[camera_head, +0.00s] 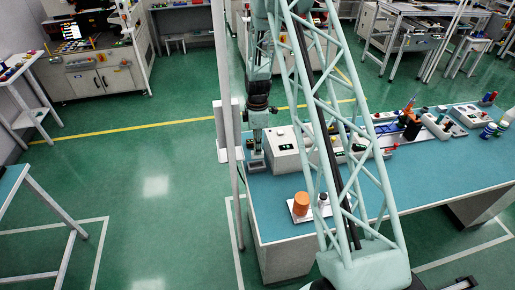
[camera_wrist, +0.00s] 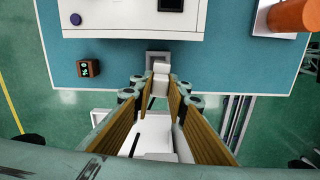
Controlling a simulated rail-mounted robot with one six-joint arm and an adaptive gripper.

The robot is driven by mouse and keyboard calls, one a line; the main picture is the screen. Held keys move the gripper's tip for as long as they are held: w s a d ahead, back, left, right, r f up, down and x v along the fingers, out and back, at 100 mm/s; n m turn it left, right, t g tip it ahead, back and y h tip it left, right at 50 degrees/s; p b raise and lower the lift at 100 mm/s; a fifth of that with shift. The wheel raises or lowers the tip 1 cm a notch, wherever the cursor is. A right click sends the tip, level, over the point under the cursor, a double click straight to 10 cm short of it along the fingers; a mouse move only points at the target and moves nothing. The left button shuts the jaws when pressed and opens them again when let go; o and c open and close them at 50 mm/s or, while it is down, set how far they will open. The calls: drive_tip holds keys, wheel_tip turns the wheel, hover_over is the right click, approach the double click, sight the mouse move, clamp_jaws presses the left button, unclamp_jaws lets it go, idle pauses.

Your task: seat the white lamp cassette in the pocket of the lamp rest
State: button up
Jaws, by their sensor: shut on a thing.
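My gripper (camera_wrist: 160,88) reaches up the wrist view with its tips closed around a small white block, the lamp cassette (camera_wrist: 160,70). A small grey square frame, the lamp rest (camera_wrist: 148,54), lies just beyond the cassette on the blue bench top. The cassette overlaps the front of this frame in the picture. I cannot tell whether it touches the frame or hangs above it. The pocket's inside is partly hidden.
A white box (camera_head: 287,148) stands right beside the lamp rest. A small dark block with green marks (camera_wrist: 88,68) lies left in the wrist view. An orange cylinder (camera_head: 301,204) stands on a white plate.

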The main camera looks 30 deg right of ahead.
drive_tip(key=shift+w+a+f+n, duration=0.15)
drive_tip(key=shift+w+f+n, duration=0.1)
drive_tip(key=shift+n, duration=0.35)
drive_tip(key=shift+f, duration=0.15)
drive_tip(key=shift+f, duration=1.8)
drive_tip(key=shift+b, duration=0.85)
idle(0.9)
drive_tip(key=shift+f+b, duration=1.45)
drive_tip(key=shift+f, duration=0.2)
idle(2.0)
